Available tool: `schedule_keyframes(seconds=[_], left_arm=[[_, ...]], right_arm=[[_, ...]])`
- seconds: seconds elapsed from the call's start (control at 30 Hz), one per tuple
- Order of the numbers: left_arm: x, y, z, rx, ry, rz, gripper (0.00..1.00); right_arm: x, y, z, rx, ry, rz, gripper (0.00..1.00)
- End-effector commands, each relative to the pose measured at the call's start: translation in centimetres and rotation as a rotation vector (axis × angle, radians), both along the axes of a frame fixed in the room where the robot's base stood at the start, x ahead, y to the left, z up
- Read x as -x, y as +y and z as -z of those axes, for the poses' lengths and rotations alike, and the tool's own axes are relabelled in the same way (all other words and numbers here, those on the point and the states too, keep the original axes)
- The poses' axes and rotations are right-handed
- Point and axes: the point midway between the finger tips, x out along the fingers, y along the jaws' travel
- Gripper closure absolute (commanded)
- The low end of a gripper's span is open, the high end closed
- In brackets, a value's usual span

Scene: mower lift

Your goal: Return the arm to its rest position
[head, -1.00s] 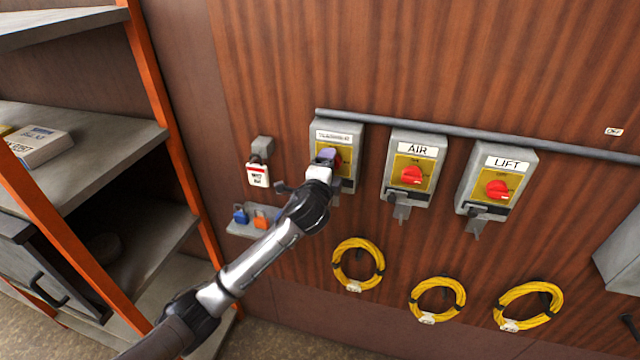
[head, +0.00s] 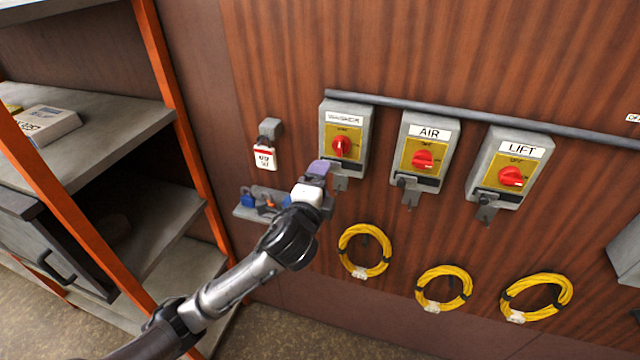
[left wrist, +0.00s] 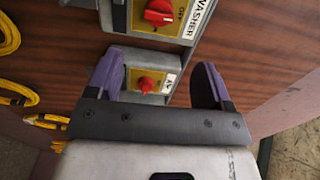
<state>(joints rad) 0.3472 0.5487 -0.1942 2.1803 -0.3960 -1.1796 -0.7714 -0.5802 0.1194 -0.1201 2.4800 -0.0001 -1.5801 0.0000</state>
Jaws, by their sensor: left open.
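My left gripper (head: 318,172) is in front of the wall, a little below and left of the WASHER switch box (head: 345,118). Its purple fingers are apart with nothing between them in the left wrist view (left wrist: 157,88). The washer box has a yellow plate and a red knob (head: 341,146), now in clear sight. In the left wrist view the washer box (left wrist: 165,16) shows at the top, with another red-knobbed box (left wrist: 145,84) beyond the fingers. My right gripper is in neither view.
The AIR box (head: 428,135) and LIFT box (head: 512,150) hang to the right under a grey conduit. A small shelf (head: 245,212) holds blue and orange items beside my arm. Yellow cable coils (head: 365,250) hang below. An orange-posted shelf rack (head: 165,90) stands left.

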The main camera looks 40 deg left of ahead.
Motion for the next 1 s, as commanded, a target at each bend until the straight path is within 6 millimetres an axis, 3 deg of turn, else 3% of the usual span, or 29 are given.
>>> schedule_keyframes(seconds=[0.67,0.83,1.0], left_arm=[[0.0,0.0,0.0,0.047,-0.020,-0.001,0.26],[0.3,0.5,1.1,0.278,-0.056,-0.044,0.26],[1.8,-0.5,1.9,0.608,-0.078,-0.072,0.26]], right_arm=[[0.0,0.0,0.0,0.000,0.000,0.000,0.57],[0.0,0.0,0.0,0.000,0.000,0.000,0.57],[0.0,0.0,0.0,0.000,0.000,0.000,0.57]])
